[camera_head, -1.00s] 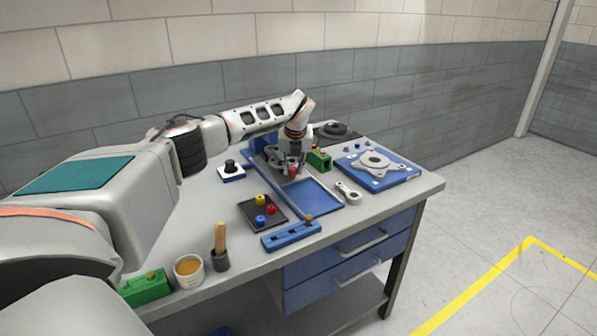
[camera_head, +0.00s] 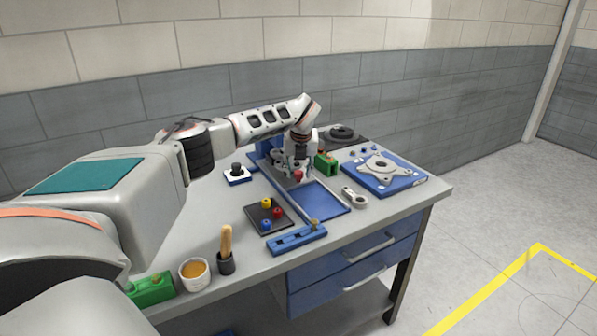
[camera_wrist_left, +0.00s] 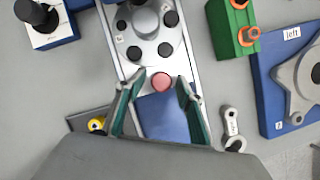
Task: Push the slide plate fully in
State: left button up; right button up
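The slide plate (camera_wrist_left: 150,48) is a pale metal plate with dark round holes and a raised round boss. It lies in the rails of a long blue fixture (camera_head: 322,200), and a red knob (camera_wrist_left: 161,82) stands at its near end. Bare blue floor of the channel shows in front of the plate. My left gripper (camera_wrist_left: 161,80) is open, with its teal-lined fingers on either side of the red knob and small gaps visible. In the head view my left gripper (camera_head: 298,170) hides most of the plate. My right gripper is not in view.
A green block (camera_head: 326,163) stands close to the right of the fixture. A metal link (camera_head: 355,197) lies right of the channel. A dark tray with coloured pegs (camera_head: 256,220) sits on the left. A blue board (camera_head: 408,183) lies further right.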

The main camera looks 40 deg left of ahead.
pick_arm(q)
jog(key=shift+w+a+r, duration=0.15)
jog(key=shift+r, duration=0.65)
jog(key=v, duration=1)
jog(key=shift+s+d, duration=0.4)
jog(key=shift+r, duration=0.1)
